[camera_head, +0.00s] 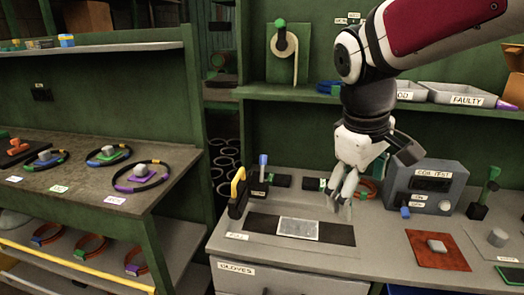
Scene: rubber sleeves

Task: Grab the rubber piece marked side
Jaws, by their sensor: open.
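My gripper (341,205) hangs over the right-hand bench, fingers pointing down, open with nothing visible between them. It is to the right of and above a pale plate (298,229) on a dark strip. I cannot pick out a rubber piece whose marking reads "side". On the left bench, dark rings with coloured parts lie by small white labels, too small to read: one with purple (142,177), one with green (121,155) and one with blue (46,160).
A grey coil test box (428,185) stands right of my gripper. A yellow-handled tool (238,192) and a blue-topped post (263,166) stand to its left. A tray labelled "FAULTY" (462,92) is on the shelf above. Orange rings (88,247) lie on the lower left shelf.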

